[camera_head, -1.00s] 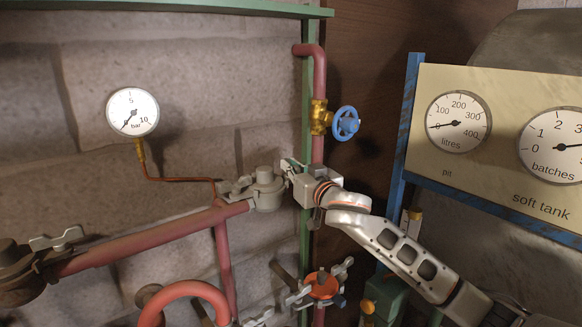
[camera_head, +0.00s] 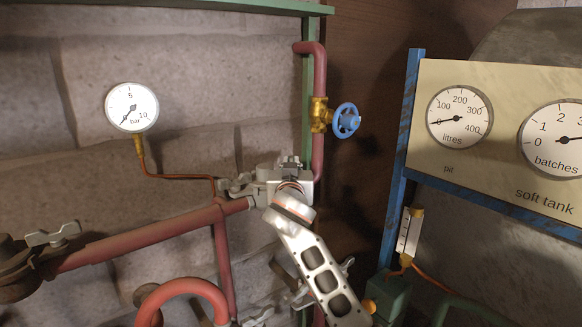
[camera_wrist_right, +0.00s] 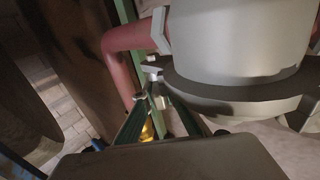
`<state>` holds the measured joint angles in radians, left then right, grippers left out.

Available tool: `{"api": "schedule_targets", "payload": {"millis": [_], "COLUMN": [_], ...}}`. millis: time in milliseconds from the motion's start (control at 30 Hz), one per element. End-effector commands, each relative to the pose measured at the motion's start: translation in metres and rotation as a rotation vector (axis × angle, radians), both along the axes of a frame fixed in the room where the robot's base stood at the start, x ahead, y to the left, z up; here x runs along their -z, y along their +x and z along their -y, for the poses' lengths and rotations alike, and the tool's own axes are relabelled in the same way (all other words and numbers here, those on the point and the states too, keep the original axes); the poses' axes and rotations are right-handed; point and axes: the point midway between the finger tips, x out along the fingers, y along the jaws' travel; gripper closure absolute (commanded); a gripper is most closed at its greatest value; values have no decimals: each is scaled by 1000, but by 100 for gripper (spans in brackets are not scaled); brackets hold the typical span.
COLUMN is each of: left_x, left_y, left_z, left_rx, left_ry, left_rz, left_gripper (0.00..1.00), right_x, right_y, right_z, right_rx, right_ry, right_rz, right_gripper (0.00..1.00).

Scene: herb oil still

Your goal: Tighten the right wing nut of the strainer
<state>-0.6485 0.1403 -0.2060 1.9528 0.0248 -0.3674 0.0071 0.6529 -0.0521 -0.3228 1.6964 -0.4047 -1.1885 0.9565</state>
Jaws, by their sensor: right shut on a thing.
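The strainer (camera_head: 263,173) is a grey metal fitting at the right end of the sloping red pipe, mostly hidden behind my right gripper in the head view. Its left wing nut (camera_head: 239,185) shows just left of the gripper. In the right wrist view the strainer (camera_wrist_right: 240,45) is a big grey cylinder on a dark flange. The right wing nut (camera_wrist_right: 152,72) is a small pale piece beside that flange. My right gripper (camera_head: 290,164) is at the strainer's right side; its fingers (camera_wrist_right: 157,95) are shut on this wing nut. My left gripper is out of view.
A red pipe (camera_head: 140,240) slopes to the strainer. A blue handwheel valve (camera_head: 346,121) stands above right, a pressure gauge (camera_head: 131,107) at upper left. Another wing nut (camera_head: 52,234) is at far left. The gauge panel (camera_head: 480,170) borders the right side.

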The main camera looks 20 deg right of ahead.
Motion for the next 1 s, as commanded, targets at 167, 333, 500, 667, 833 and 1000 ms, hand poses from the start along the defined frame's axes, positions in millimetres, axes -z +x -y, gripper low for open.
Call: {"api": "schedule_targets", "payload": {"millis": [167, 333, 500, 667, 833, 1000], "left_x": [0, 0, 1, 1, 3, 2], "left_y": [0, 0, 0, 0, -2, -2], "left_z": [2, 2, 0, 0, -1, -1], "left_rx": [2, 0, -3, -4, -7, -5], "left_ry": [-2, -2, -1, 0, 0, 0], "left_rz": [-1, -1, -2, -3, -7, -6], "left_gripper": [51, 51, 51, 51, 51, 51], "right_x": [0, -1, -1, -1, 0, 0], "right_y": [0, 0, 0, 0, -1, -18], "right_z": [1, 1, 1, 0, -1, -8], "right_rx": [7, 6, 6, 5, 4, 1], "right_ry": [-1, -1, 0, 0, 0, 3], "right_rz": [0, 1, 1, 1, 0, 0], "right_gripper": [100, 100, 74, 74, 74, 74]}}
